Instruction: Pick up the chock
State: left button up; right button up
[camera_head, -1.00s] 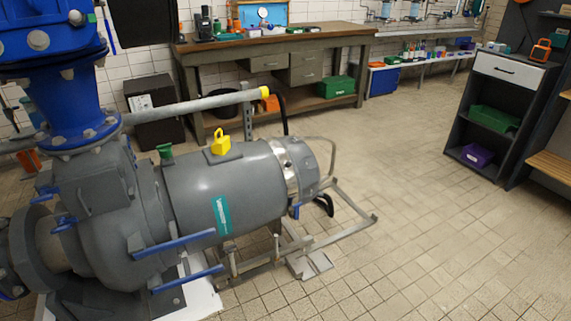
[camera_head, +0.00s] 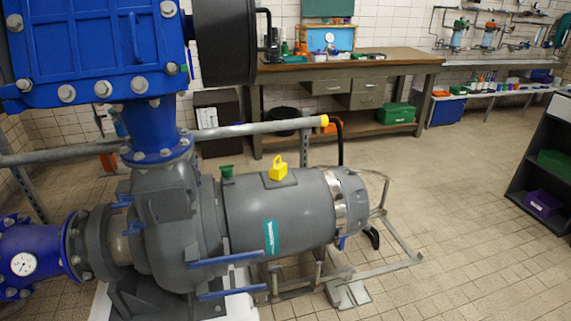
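I cannot make out anything that is clearly a chock. A small yellow piece with an opening in its top (camera_head: 278,168) sits on top of the grey motor (camera_head: 290,212); I cannot tell whether it is a chock or a fitting of the motor. Neither of my grippers is in view.
The grey pump (camera_head: 165,235) with blue pipework (camera_head: 95,50) fills the left and middle. A metal frame (camera_head: 400,250) juts right at floor level. A workbench (camera_head: 350,72) stands behind; a dark shelf (camera_head: 545,165) stands right. The tiled floor (camera_head: 470,240) between is clear.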

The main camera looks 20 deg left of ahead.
aim_at(278, 170)
jog(key=i+l+u, duration=0.15)
jog(key=i, duration=0.35)
jog(key=i+l+u, duration=0.15)
jog(key=i+l, duration=0.25)
jog(key=i, duration=0.1)
